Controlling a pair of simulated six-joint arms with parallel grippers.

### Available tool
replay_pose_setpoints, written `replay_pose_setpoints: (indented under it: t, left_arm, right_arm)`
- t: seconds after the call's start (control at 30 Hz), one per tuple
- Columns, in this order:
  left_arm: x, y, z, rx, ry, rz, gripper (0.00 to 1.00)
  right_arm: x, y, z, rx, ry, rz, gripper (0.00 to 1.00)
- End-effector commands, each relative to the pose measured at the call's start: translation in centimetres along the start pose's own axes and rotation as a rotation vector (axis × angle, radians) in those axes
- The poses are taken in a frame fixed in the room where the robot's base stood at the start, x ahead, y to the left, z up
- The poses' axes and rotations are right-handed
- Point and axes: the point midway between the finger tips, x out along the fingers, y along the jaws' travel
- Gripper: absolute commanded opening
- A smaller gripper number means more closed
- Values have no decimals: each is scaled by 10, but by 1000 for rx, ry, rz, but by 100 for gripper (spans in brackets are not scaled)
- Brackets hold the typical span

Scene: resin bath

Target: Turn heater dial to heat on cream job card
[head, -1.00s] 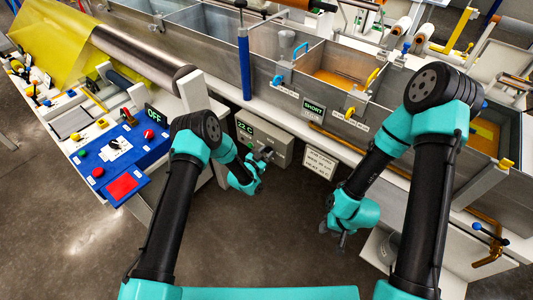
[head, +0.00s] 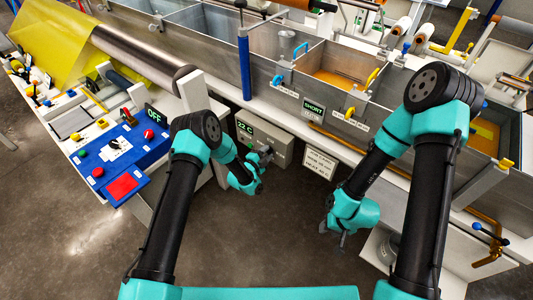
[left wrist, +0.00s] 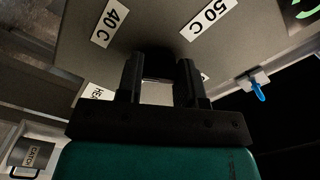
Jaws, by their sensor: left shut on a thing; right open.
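The heater box (head: 282,147) is a grey unit under the bath's front edge, with a green-lit display (head: 244,128) reading about 22 C. My left gripper (head: 265,157) is at its front face. In the left wrist view its two fingers (left wrist: 160,80) are shut on the heater dial, which is mostly hidden between and behind them. Labels 40 C (left wrist: 110,23) and 50 C (left wrist: 208,20) show on the face either side of the dial. The cream job card (head: 320,163) hangs right of the box; its small print is hard to read. My right gripper (head: 338,234) is open and empty, low over the floor.
The bath tanks (head: 335,95) run above the box, with a SHORT display (head: 314,108) on the front edge. A blue panel (head: 130,150) with buttons and an OFF display stands at left. Floor between my arms is clear.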

Motion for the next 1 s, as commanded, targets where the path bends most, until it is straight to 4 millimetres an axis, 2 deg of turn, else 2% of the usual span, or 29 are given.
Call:
replay_pose_setpoints:
  t: [0.5,0.73,1.0]
  left_arm:
    - [0,0,0,419,0,1,10]
    - [0,0,0,502,0,1,10]
    - [0,0,0,522,0,1,10]
  right_arm:
    - [0,0,0,0,0,0,43]
    - [0,0,0,0,0,0,43]
    - [0,0,0,0,0,0,43]
